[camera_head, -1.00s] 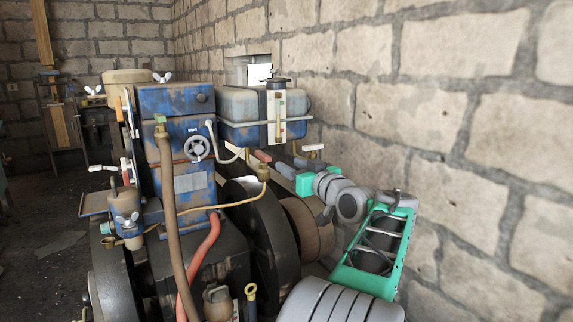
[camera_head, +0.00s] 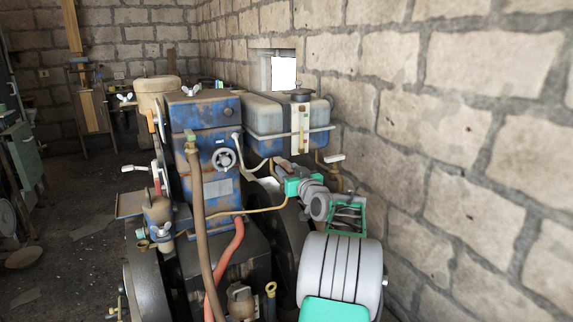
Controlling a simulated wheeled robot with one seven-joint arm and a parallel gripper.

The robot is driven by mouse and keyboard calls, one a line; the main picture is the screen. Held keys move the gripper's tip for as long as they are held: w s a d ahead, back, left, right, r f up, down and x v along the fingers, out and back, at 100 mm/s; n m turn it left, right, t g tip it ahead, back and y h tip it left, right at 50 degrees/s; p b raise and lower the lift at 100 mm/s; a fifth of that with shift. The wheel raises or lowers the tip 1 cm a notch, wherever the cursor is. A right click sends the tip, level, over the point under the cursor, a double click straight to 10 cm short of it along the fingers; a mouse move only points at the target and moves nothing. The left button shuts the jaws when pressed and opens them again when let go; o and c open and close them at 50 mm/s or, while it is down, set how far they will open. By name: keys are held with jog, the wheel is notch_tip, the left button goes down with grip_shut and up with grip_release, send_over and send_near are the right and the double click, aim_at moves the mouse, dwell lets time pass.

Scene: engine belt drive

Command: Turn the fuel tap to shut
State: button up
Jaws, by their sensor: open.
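The blue-grey fuel tank (camera_head: 262,118) sits behind the blue engine block, on its right. Under its right end, a brass tap with a pale lever handle (camera_head: 333,158) shows; the lever lies roughly level. My gripper (camera_head: 279,163) is open below the tank's front edge, to the left of the tap and apart from it in the picture. The fingertips are small and partly lost against the dark machine behind. I cannot tell the depth between the gripper and the tap.
The blue engine block (camera_head: 203,135) carries a small handwheel (camera_head: 224,159). A brown hose (camera_head: 202,220) and a red hose (camera_head: 224,268) run down its front. A dark flywheel (camera_head: 287,235) stands below my gripper. The stone wall (camera_head: 450,150) closes off the right side.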

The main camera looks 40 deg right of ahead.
jog(key=shift+x, duration=1)
jog(key=shift+s, duration=0.1)
grip_shut()
